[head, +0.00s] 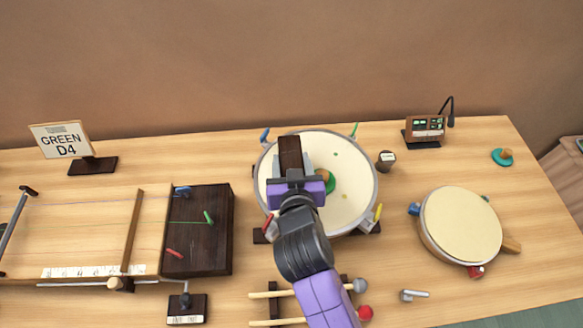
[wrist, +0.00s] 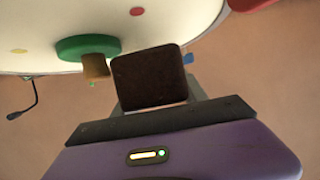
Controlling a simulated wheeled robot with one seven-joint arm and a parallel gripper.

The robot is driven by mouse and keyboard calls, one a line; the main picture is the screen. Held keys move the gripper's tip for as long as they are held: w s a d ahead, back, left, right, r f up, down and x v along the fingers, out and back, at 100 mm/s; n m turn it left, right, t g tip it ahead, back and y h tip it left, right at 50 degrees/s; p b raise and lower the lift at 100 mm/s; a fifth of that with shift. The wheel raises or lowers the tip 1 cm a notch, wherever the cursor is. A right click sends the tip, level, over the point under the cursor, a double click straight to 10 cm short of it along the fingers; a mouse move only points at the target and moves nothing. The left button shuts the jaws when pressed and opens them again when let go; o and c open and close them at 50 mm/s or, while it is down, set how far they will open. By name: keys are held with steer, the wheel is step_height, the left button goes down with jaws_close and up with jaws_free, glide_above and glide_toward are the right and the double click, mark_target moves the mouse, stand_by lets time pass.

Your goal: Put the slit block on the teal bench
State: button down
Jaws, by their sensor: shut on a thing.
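My gripper (head: 291,172) is shut on a dark brown block, which I take to be the slit block (head: 290,152). In the head view the block overlaps the large round drum (head: 347,205). The wrist view shows the block (wrist: 150,76) between the fingers, close to the drum's pale skin; I cannot tell whether they touch. The block's slit is not visible. A grey-green surface (head: 540,316) shows at the bottom right corner; I cannot tell whether it is the teal bench.
A green disc with a wooden knob (wrist: 88,48) lies on the drum beside the block. A smaller drum (head: 460,226) stands at right, a dark box (head: 205,230) at left. Two mallets (head: 361,285) lie in front. A sign (head: 61,140) and a small device (head: 425,128) stand behind.

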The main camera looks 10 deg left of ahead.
steer(key=shift+f, duration=1.45)
steer(key=shift+f, duration=0.15)
steer(key=c, duration=0.9)
jaws_free()
